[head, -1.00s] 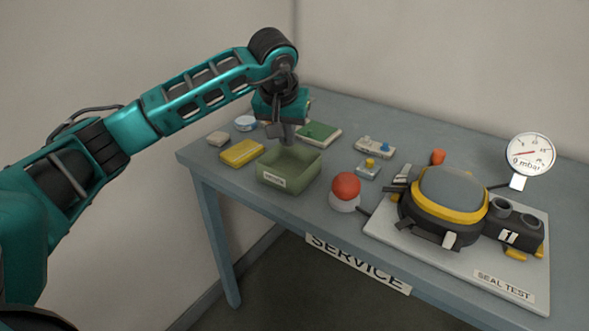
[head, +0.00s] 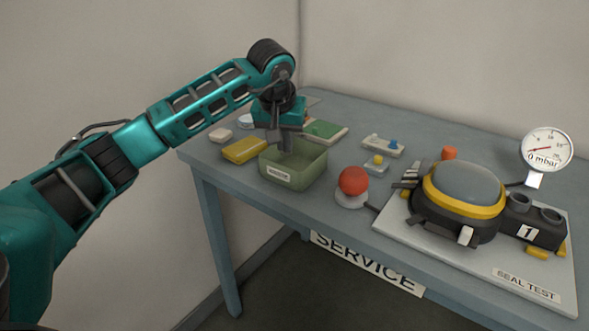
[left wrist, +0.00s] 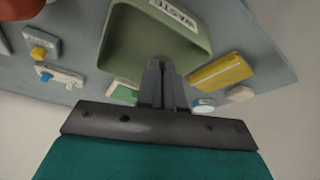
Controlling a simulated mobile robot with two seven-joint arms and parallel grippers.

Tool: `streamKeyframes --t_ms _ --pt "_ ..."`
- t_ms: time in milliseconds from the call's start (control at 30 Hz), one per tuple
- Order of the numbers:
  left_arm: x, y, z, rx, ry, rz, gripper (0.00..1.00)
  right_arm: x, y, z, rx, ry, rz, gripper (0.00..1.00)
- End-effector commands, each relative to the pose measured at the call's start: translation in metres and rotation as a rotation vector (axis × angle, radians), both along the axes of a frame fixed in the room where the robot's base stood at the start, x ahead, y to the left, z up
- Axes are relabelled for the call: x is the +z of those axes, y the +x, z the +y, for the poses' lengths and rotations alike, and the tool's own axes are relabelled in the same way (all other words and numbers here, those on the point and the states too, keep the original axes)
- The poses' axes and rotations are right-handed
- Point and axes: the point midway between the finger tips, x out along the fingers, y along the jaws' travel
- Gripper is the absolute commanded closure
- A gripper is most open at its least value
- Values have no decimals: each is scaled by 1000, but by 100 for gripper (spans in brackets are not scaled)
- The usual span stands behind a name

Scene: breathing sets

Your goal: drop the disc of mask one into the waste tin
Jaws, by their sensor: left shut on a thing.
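The waste tin (head: 293,177) is an open green box with a white label, on the table's left part. It also shows in the left wrist view (left wrist: 120,38), its label reading upside down. My left gripper (head: 287,148) points down over the tin's opening, fingertips around rim height. In the left wrist view its fingers (left wrist: 157,75) are close together at the tin's edge. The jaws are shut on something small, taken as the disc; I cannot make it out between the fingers. Mask one (head: 463,200), grey and yellow with a 1 label, sits on the seal test board. My right gripper is not in view.
A yellow block (head: 243,150) is left of the tin, a green pad (head: 325,130) behind it. A red button (head: 354,181) stands right of the tin. Small blue and yellow pieces and a gauge (head: 547,150) are further right. The table front is mostly clear.

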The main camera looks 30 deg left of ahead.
Motion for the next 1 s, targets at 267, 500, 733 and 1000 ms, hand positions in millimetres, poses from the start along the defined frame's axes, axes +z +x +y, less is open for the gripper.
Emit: streamKeyframes --t_ms 267,500,733,1000 --pt "0 0 0 0 0 0 79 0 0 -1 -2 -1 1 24" --pt "0 0 0 0 0 0 64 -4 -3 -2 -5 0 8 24" --pt "4 -1 0 0 -1 -1 64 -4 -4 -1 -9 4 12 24" --pt "49 -17 -6 0 2 -5 64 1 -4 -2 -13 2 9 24"
